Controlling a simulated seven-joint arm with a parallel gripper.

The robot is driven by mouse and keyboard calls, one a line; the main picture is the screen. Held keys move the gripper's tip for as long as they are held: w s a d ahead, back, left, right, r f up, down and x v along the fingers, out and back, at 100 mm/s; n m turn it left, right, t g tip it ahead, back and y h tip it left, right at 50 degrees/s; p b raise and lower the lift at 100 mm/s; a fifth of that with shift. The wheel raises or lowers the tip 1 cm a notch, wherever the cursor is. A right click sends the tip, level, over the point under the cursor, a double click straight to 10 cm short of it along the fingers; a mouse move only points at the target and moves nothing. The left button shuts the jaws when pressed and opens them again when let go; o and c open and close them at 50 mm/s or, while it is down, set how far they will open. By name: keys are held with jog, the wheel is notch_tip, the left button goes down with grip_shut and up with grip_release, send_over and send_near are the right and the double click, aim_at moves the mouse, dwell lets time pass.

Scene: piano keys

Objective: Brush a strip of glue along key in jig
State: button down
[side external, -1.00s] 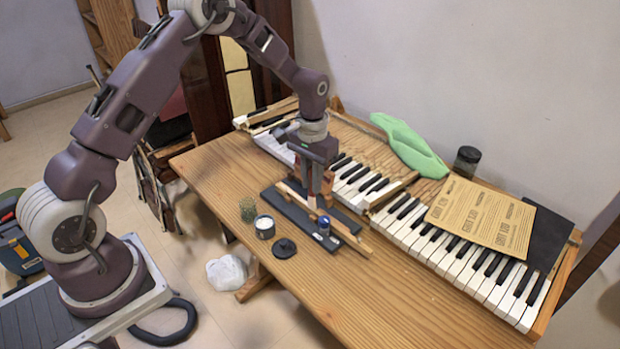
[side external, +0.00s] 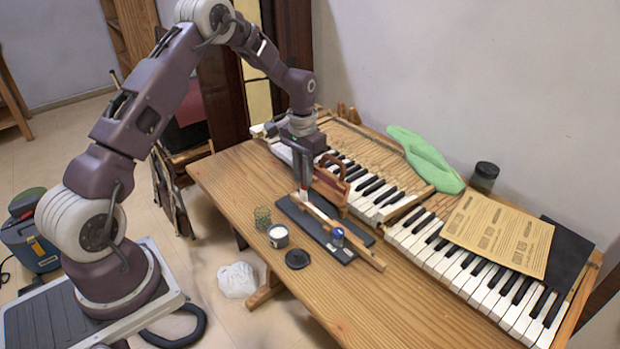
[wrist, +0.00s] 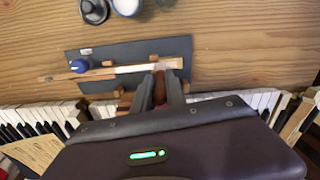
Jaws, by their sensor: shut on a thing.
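The wooden key (side external: 361,254) lies along the dark jig board (side external: 294,212), also seen in the wrist view (wrist: 115,48). In the wrist view the key (wrist: 101,74) has a whitish stretch toward its right part. A blue-topped piece (side external: 337,237) stands on the board by the key. My gripper (side external: 303,188) is upright over the key's far-left part. It is shut on a slim tool, probably the brush, mostly hidden by the fingers (wrist: 160,78). Its pale tip is close to the key; I cannot tell whether it touches. An open glue jar (side external: 278,236) holds white stuff.
A glass jar (side external: 262,217) and a black lid (side external: 297,259) are near the board. A reddish wooden piece with a handle (side external: 332,180) stands behind it. The keyboard (side external: 440,240) runs along the back with paper (side external: 498,232) and green cloth (side external: 425,158). The table front is clear.

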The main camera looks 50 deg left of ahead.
jog(key=shift+a, duration=2)
jog(key=shift+a+r, duration=0.1)
jog(key=shift+a, duration=0.1)
notch_tip(320, 180, up, 8)
